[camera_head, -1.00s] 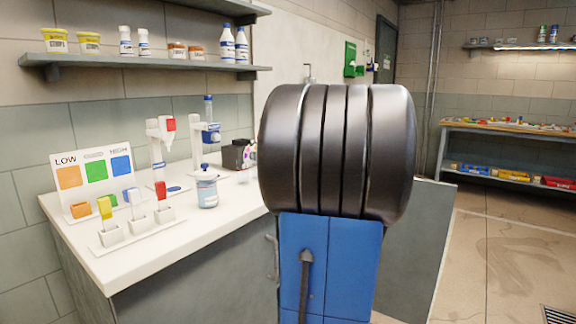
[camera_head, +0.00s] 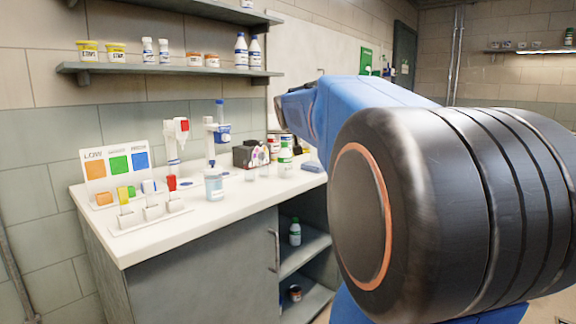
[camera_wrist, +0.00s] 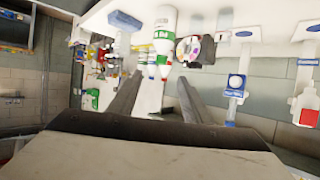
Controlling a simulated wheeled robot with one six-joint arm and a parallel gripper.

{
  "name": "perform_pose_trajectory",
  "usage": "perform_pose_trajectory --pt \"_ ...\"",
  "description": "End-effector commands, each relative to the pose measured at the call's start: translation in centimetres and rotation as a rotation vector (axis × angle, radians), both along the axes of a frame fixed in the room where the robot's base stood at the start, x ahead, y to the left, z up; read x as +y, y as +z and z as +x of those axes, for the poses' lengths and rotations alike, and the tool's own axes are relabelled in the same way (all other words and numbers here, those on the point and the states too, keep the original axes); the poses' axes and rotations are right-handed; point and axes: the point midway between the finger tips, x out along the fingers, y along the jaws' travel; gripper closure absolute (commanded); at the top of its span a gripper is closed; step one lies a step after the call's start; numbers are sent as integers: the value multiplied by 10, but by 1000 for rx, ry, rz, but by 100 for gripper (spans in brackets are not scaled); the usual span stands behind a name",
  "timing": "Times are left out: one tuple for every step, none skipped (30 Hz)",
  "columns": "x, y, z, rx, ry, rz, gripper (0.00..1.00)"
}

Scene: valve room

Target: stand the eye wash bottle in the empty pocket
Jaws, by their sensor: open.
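A white bottle with a green band (camera_head: 286,156) stands at the back of the white counter; in the wrist view, which is upside down, it (camera_wrist: 160,40) is just beyond my fingertips. A white bottle with a green cap (camera_head: 295,233) stands on a shelf inside the open cabinet. I cannot tell which is the eye wash bottle. A green wall station (camera_head: 366,61) hangs on the back wall, partly hidden by my arm; I cannot make out an empty pocket. My gripper (camera_wrist: 158,80) is open, with nothing between its fingers; the head view does not show it.
The counter (camera_head: 150,247) holds a black box (camera_head: 250,154), a blue-labelled jar (camera_head: 214,186), dispensers and a colour chart (camera_head: 115,172). A wall shelf (camera_head: 165,68) with bottles and tubs runs above. My arm covers the right side of the head view.

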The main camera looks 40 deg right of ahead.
Motion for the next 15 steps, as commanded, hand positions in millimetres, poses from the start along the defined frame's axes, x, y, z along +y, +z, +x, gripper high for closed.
perform_pose_trajectory --pt "-1 -1 3 5 4 -9 55" --pt "-3 -2 5 7 5 -11 55" --pt "-6 -4 8 8 5 -11 55" --pt "-9 -6 11 7 4 -10 55" --pt "-12 -8 15 6 5 -9 55" --pt "-16 -11 20 7 5 -8 55" --pt "-19 -13 23 7 4 -8 55" --pt "-22 -15 26 7 3 -8 55" --pt "-26 -18 31 7 3 -7 55" --pt "-29 -20 35 7 3 -7 55" --pt "-32 -21 38 5 3 -6 55" --pt "-36 -23 43 5 3 -6 55" --pt "-39 -25 46 5 2 -6 55" --pt "-42 -27 50 6 2 -5 55" --pt "-46 -30 54 5 2 -5 55"
